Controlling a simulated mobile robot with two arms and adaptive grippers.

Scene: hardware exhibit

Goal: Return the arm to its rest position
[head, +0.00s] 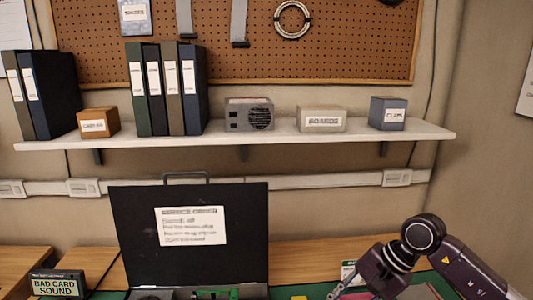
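My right arm (425,236) comes in from the lower right, bent at a dark joint, and its wrist points down and left over the desk. Only a small metallic part of my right gripper (340,288) shows at the bottom edge, so its opening and anything in it are hidden. My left arm and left gripper are out of view.
An open black case (190,255) with a service order sheet on its lid stands on the desk. A "bad card sound" sign (57,285) is at lower left. Above runs a wall shelf (270,138) with binders and small boxes. Bare desk (305,258) lies right of the case.

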